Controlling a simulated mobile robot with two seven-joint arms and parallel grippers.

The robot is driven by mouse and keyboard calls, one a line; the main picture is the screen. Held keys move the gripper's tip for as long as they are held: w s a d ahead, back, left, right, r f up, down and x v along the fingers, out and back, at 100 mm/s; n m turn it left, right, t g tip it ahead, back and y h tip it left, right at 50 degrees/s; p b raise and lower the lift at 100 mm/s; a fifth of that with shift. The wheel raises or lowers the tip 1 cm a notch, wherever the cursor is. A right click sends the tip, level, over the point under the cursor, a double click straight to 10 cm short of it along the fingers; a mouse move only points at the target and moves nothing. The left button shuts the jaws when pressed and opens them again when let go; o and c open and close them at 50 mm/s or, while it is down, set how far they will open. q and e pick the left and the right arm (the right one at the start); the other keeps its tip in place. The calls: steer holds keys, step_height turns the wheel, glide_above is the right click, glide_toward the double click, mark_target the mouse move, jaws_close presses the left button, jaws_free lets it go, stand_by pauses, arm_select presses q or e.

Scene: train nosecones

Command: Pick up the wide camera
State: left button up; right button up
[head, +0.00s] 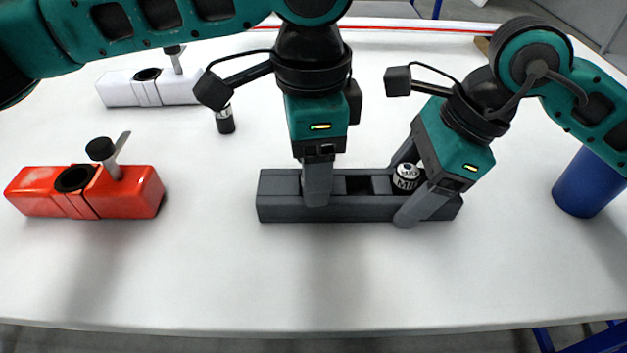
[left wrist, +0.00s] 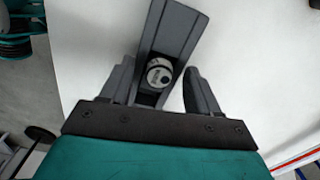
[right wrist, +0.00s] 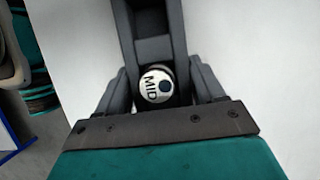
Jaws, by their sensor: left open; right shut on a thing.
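A grey block-shaped holder (head: 280,208) with square slots lies on the white table. A camera with a white top (left wrist: 158,75) sits in one slot; its label is too small to read, so I cannot tell if it is the wide camera. My left gripper (head: 318,203) is open above it, fingers either side, and hides it in the head view. A camera marked MID (head: 407,177) sits in the right slot, also clear in the right wrist view (right wrist: 155,86). My right gripper (head: 404,192) straddles that end, shut on the holder's side walls.
A small black-and-silver cylinder (head: 225,122) stands on the table. A red nosecone (head: 137,195) and a white nosecone (head: 118,91), each with a round hole and a lever, lie at left. A blue cylinder (head: 588,182) is at right. The front of the table is clear.

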arm_select(q)
jaws_close()
stand_by(0.4)
steer(key=shift+r, duration=0.15)
step_height(320, 180, up, 10)
stand_by(0.3)
arm_select(e)
steer(key=o, duration=1)
steer(key=shift+r, duration=0.1)
